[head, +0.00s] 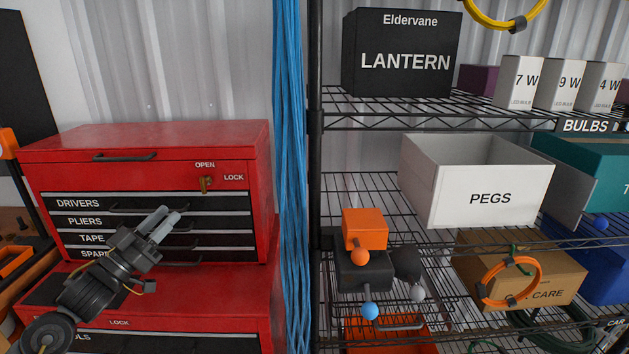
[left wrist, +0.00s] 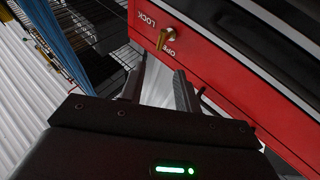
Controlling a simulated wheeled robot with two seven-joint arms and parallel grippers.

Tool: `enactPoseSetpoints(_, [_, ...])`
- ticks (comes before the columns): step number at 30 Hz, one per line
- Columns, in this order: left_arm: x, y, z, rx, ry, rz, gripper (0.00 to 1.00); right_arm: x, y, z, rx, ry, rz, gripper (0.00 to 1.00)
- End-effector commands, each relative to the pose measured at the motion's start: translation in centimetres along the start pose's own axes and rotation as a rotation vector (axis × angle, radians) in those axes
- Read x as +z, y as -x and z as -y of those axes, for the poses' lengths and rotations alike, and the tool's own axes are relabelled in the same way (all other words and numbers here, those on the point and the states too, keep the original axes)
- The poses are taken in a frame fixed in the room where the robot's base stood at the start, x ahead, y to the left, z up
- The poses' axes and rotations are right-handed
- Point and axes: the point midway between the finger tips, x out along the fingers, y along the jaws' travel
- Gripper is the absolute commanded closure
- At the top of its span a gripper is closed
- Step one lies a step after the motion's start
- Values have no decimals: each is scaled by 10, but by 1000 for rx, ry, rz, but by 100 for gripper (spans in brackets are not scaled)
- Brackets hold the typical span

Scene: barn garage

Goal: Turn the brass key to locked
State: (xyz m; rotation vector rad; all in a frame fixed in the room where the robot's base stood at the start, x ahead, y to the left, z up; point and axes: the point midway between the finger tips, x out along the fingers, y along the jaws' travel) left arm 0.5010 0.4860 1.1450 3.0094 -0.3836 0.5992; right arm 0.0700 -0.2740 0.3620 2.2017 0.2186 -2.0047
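The brass key (head: 206,184) sits in the lock on the front of the red tool chest (head: 150,176), just below the word OPEN; the word LOCK is to its right. Its bow looks roughly upright, towards OPEN. The key (left wrist: 166,39) also shows in the left wrist view, beyond the fingertips, covering part of OPEN. My left gripper (head: 168,222) is in front of the drawers, below and left of the key, not touching it. In the left wrist view its two fingers (left wrist: 157,84) stand apart with nothing between them. My right gripper is not in view.
Drawer handles (head: 183,232) stick out below the key, near my left gripper. A bundle of blue cables (head: 289,150) hangs right of the chest. Further right is a wire shelf (head: 365,180) with a LANTERN box (head: 402,80) and a white PEGS bin (head: 480,198).

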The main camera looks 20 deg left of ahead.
Motion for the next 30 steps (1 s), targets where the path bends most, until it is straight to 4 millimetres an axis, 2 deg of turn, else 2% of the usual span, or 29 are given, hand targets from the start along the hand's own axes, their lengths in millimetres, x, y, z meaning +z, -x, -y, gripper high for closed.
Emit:
enactPoseSetpoints(7, [-2,-11,0,0,1,-2,68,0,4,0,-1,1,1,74])
enactPoseSetpoints(21, [-3,-90,1,-4,0,-1,68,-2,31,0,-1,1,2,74])
enactPoseSetpoints(25, [-2,-102,0,-4,0,1,68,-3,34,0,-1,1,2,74])
enactPoseSetpoints(30, [0,-108,0,-3,-2,2,68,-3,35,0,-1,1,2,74])
